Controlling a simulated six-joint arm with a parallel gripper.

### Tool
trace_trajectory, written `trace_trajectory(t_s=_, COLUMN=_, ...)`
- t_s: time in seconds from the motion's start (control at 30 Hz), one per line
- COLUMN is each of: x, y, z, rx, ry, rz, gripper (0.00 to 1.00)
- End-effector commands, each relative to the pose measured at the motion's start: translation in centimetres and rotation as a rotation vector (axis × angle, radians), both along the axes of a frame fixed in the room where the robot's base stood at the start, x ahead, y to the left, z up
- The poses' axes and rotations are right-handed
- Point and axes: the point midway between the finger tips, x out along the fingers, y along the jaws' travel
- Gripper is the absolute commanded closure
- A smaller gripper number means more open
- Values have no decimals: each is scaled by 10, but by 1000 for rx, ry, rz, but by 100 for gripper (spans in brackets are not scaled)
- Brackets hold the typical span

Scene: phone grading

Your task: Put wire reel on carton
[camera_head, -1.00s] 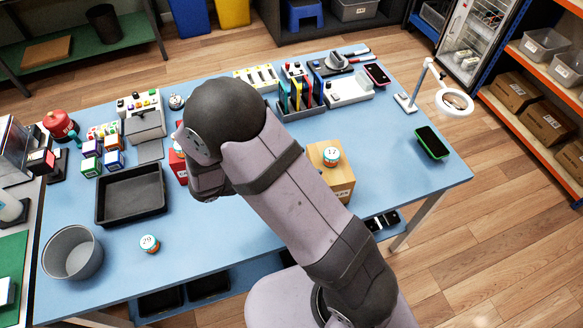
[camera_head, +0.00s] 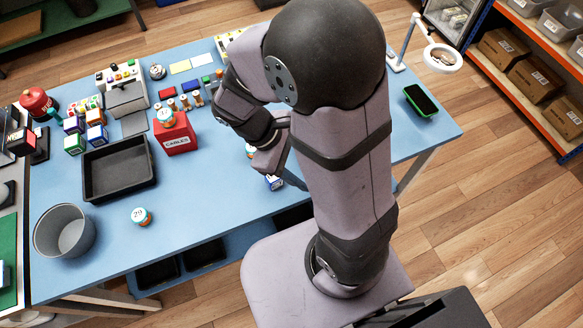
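A wire reel (camera_head: 141,216) with a white top and the number 29 stands alone on the blue table, right of the grey bucket. A second reel (camera_head: 165,117) rests on top of the red box (camera_head: 176,138) marked CABLES. A third small round thing (camera_head: 249,150), probably a reel, shows partly beside my gripper. My gripper (camera_head: 268,160) points down over the table, right of the red box. Its fingers are not clear enough to tell open from shut. The tan carton seen earlier is hidden behind my arm.
A black tray (camera_head: 119,190) and a grey bucket (camera_head: 64,232) stand on the left of the table (camera_head: 215,185). Small cubes (camera_head: 86,136) sit behind the tray. A blue-and-white item (camera_head: 274,182) is partly hidden below my gripper.

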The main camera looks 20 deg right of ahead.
Motion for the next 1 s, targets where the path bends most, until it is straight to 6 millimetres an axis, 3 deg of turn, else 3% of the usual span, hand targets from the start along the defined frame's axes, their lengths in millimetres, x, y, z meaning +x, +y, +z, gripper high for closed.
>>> trace_trajectory(t_s=0.1, x=-13, y=13, z=1, rx=157, ry=-156, rz=-300, gripper=46)
trace_trajectory(t_s=0.2, x=-14, y=23, z=3, rx=255, ry=-268, rz=-507, gripper=46)
trace_trajectory(t_s=0.4, x=-7, y=33, z=9, rx=358, ry=-404, rz=-747, gripper=46)
trace_trajectory(t_s=1.0, x=-5, y=35, z=10, rx=374, ry=-424, rz=-786, gripper=46)
